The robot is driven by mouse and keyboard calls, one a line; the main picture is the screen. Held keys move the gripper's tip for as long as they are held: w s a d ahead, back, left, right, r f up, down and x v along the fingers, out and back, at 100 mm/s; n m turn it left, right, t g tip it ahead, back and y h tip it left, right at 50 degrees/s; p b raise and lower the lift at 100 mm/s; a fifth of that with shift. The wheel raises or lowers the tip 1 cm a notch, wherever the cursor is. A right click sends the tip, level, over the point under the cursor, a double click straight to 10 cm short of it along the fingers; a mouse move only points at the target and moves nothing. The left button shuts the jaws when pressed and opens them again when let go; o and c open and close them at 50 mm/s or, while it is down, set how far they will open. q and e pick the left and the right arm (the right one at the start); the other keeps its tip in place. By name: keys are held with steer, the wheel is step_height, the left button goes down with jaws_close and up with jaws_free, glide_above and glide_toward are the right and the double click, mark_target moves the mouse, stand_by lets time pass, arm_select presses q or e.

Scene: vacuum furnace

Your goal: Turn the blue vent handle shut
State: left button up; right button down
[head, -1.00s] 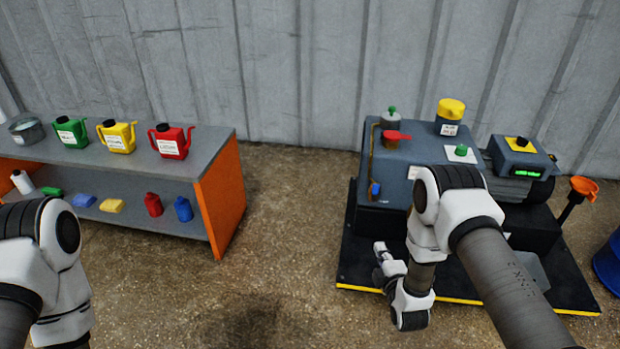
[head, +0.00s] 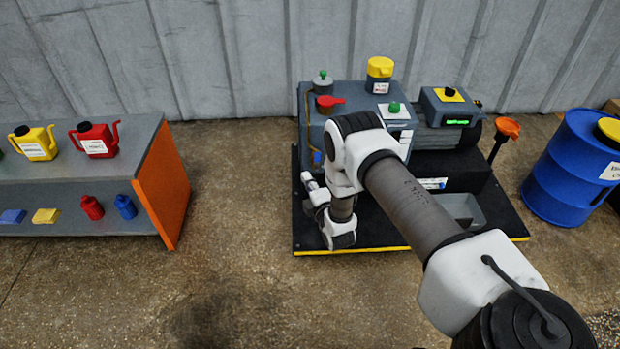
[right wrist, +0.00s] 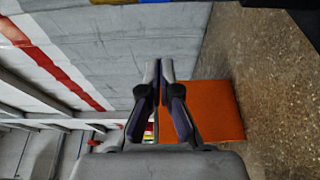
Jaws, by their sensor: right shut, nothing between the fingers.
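The blue vent handle (head: 317,157) is a small blue piece low on the left side of the grey machine (head: 352,97), beside a thin brass-coloured pipe. My right gripper (head: 307,179) is just below and slightly left of it in the head view, over the black base; I cannot tell whether they touch. The right wrist view shows its two fingers (right wrist: 159,70) together with nothing between them. The handle does not show in that view. My right forearm hides part of the machine's front. My left gripper is out of view.
A red lever (head: 328,102), a yellow-capped container (head: 380,72) and a green knob (head: 394,107) are on the machine's top. A shelf with an orange end panel (head: 165,190) stands left; floor between is clear.

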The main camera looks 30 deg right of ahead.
mark_target(317, 161)
steer(key=w+d+b, duration=0.5)
steer(key=shift+w, duration=0.25)
stand_by(0.3)
